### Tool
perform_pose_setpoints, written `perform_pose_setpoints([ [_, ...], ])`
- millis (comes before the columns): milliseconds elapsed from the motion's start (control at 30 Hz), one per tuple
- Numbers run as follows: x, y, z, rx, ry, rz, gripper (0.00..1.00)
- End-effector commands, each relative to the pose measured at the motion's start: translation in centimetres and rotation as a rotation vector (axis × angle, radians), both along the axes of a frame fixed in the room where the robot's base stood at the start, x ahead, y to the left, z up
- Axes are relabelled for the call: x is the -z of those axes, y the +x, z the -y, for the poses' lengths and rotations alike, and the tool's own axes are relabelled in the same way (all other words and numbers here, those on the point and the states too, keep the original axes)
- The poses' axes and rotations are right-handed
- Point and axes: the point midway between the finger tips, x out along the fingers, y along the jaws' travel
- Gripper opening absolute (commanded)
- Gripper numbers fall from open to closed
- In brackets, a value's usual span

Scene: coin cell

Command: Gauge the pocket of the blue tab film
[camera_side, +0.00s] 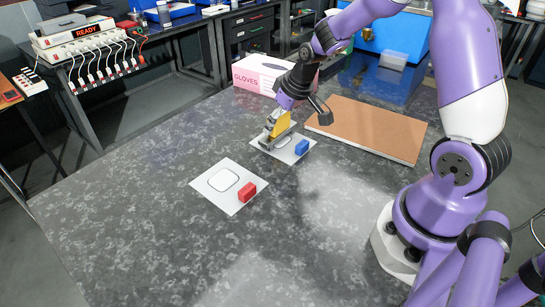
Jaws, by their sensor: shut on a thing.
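My gripper (268,142) points down over the left part of the farther white film (284,154), which carries a blue tab (302,147) on its right side. My gripper is shut on a yellow tool (280,124), probably the gauge. The lower end of the tool and the pocket of this film are mostly hidden behind the fingers, so I cannot tell whether the tool touches the film. A second white film (217,193) with a red tab (247,192) lies nearer the camera. Its rounded-square pocket (223,180) shows clearly.
A brown board (368,130) lies to the right of the blue-tab film. A white and pink gloves box (262,74) stands behind my gripper. The dark mottled table (130,212) is clear at the left and front.

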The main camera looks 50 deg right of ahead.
Motion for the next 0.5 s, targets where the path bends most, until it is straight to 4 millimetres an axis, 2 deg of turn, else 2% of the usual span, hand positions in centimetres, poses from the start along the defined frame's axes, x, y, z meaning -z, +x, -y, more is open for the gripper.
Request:
perform_pose_setpoints([
  [200,0.05,0.02,0.01,0.0,0.0,0.001,0.2],
  [233,0.05,0.02,0.01,0.0,0.0,0.001,0.9],
  [267,0.05,0.02,0.01,0.0,0.0,0.001,1.0],
  [500,0.05,0.01,0.0,0.0,0.0,0.0,1.0],
])
